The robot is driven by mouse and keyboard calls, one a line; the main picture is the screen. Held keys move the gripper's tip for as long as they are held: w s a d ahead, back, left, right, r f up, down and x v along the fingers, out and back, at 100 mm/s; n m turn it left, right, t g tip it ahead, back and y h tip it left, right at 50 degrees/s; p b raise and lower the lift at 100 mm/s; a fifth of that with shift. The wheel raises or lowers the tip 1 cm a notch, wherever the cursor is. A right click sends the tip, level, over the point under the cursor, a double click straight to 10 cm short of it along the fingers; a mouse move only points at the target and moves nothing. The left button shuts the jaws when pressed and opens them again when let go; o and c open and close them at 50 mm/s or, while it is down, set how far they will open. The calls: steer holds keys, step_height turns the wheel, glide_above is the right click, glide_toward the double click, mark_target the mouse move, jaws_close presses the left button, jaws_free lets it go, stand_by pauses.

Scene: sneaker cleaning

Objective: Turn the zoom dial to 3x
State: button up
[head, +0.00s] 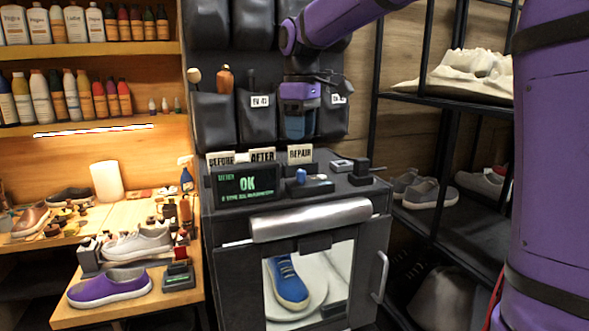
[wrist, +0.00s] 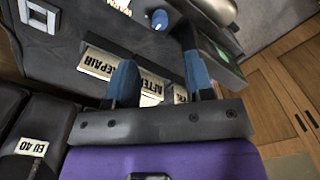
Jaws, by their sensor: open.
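A small blue knob (head: 301,176) stands on a low dark box on top of the dark grey machine (head: 222,228). The knob also shows at the top of the wrist view (wrist: 159,19). No zoom marks or dial setting can be read, so I cannot tell if this is the zoom dial. My gripper (head: 299,136) points down, above and behind the knob, in front of the hanging pouches. In the wrist view my gripper (wrist: 159,60) is open, with its two blue fingers apart and nothing between them. The knob lies beyond the fingertips.
Upright signs reading BEFORE, AFTER and REPAIR (head: 300,154) stand just below my gripper. A small dark device (head: 360,172) stands to the right. A blue sneaker (head: 287,281) is visible in the machine's window.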

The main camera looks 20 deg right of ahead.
mark_target(301, 171)
step_height(301, 171, down, 10)
steer(key=shift+r, duration=0.1)
stand_by(0.4)
jaws_close()
